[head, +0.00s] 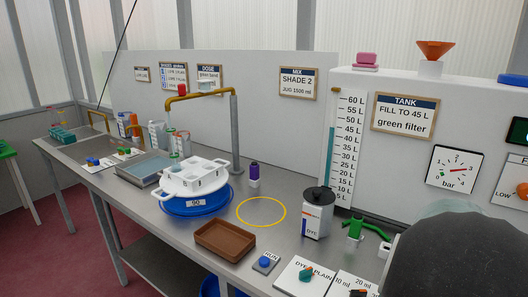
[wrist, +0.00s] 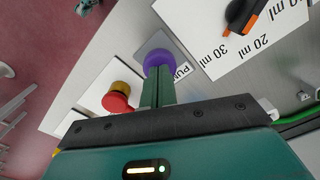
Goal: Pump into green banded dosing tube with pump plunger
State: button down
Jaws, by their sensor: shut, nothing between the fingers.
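In the wrist view my gripper (wrist: 158,88) is shut and empty, its two dark green fingers side by side. The purple pump plunger knob (wrist: 158,60) is straight beyond the fingertips, on a grey plate with a partly hidden label starting "PU". The fingertips overlap its near edge in the picture; I cannot tell whether they touch it. In the head view my gripper and the plunger are not seen. I cannot clearly pick out the green banded dosing tube; a "DOSE green band" sign (head: 209,76) hangs on the back wall.
A white dial plate (wrist: 225,45) marked 10, 20 and 30 ml with a black and orange pointer (wrist: 241,15) lies beside the plunger. A red knob (wrist: 117,102) is close on its left. In the head view, a dye canister (head: 317,213) and brown tray (head: 225,240) stand on the bench.

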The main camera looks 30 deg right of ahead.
jog(key=shift+f, duration=0.55)
jog(key=shift+r, duration=2.8)
jog(key=shift+f, duration=0.1)
jog(key=shift+f, duration=2.65)
jog(key=shift+r, duration=2.75)
jog(key=shift+r, duration=0.1)
